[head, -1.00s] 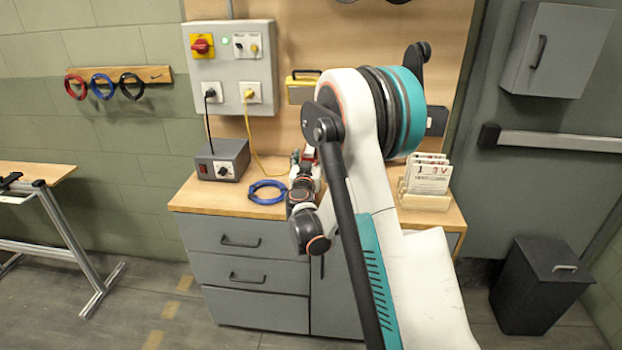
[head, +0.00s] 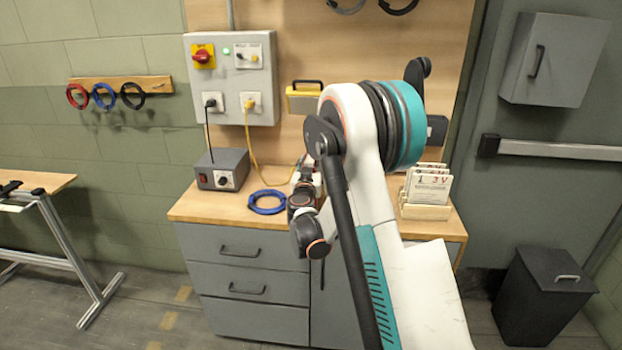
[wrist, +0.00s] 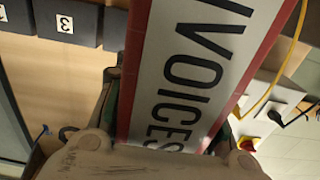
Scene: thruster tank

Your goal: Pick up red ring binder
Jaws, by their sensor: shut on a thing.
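The red ring binder (wrist: 205,62) fills the middle of the wrist view, with a white label reading "...VOICES" between red edges. My gripper (wrist: 170,110) is shut on it, with a dark finger on each side of the binder. The binder's lower end is hidden behind the pale gripper body. In the head view my gripper (head: 308,178) is over the workbench, largely covered by my own arm, and I cannot make out the binder there.
The wooden workbench top (head: 215,207) carries a grey power unit (head: 222,168), a coiled blue cable (head: 266,202) and a card rack (head: 425,211). A grey switch box (head: 230,80) with a yellow cord is on the wall behind. A dark bin (head: 540,300) stands at right.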

